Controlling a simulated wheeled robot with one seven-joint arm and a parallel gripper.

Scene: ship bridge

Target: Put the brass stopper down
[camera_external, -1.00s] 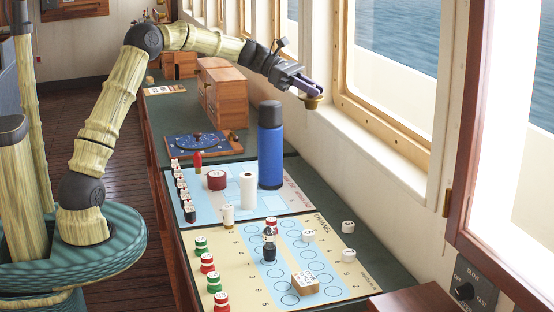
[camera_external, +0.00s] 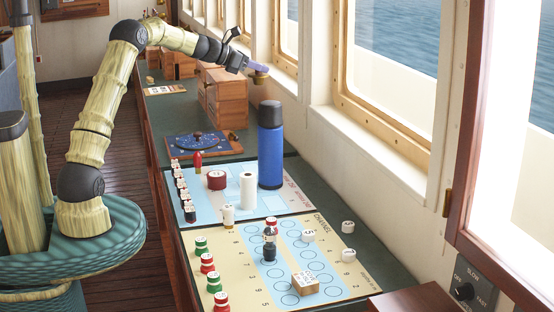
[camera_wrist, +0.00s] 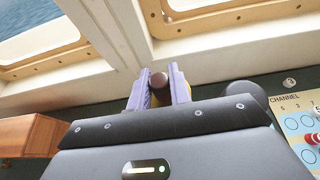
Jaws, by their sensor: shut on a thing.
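The brass stopper (camera_external: 260,79) hangs from the tips of my gripper (camera_external: 258,68) in the external view, in the air behind the blue flask and close to the window wall. In the wrist view the two purple fingers of my gripper (camera_wrist: 159,88) close on the brass stopper (camera_wrist: 159,80), which shows a dark round top and a yellowish side between them. Its lower part is hidden by the gripper body.
A blue flask (camera_external: 271,155) with a dark cap stands on the green counter (camera_external: 340,197). Wooden drawer boxes (camera_external: 227,106) stand left of my gripper. Game boards with several pieces fill the front counter. The window sill (camera_external: 365,160) runs along the right.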

